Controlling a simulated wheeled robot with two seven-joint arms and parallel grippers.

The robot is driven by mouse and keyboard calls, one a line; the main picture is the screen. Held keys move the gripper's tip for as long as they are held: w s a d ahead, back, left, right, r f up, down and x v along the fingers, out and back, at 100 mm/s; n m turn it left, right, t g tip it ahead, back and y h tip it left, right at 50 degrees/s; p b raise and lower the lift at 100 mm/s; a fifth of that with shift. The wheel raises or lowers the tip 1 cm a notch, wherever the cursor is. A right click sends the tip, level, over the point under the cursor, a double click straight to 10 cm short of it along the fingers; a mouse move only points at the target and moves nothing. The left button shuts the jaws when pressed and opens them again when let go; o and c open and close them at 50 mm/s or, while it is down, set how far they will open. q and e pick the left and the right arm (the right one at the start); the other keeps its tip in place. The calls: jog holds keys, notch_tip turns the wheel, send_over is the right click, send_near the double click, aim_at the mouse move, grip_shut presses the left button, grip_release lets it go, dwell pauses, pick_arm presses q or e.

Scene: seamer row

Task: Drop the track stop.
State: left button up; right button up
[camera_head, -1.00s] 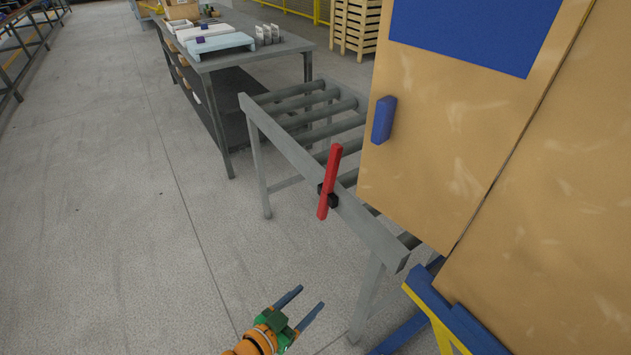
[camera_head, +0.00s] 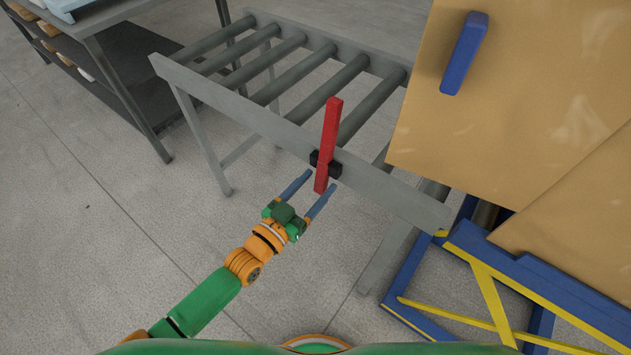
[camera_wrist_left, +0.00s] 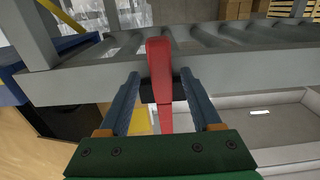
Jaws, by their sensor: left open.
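The track stop is a red bar (camera_head: 329,140) on a black bracket (camera_head: 325,165) at the side rail of the grey roller track (camera_head: 250,119). The bar stands nearly upright, its upper end above the rail. My left gripper (camera_head: 308,189) is open just in front of the bar's lower end. In the left wrist view the red bar (camera_wrist_left: 160,75) shows between the two blue fingers (camera_wrist_left: 157,92), with a gap on each side. My right gripper is not in view.
A large tan box-like body with a blue handle (camera_head: 464,53) stands close on the right. A blue and yellow frame (camera_head: 483,268) is below it. A dark shelved table (camera_head: 120,75) is at the upper left. The floor at left is clear.

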pick_arm(q)
jog(key=shift+w+d, duration=0.3)
jog(key=shift+w, duration=0.15)
jog(key=shift+c, duration=0.2)
grip_shut()
dwell(1.0)
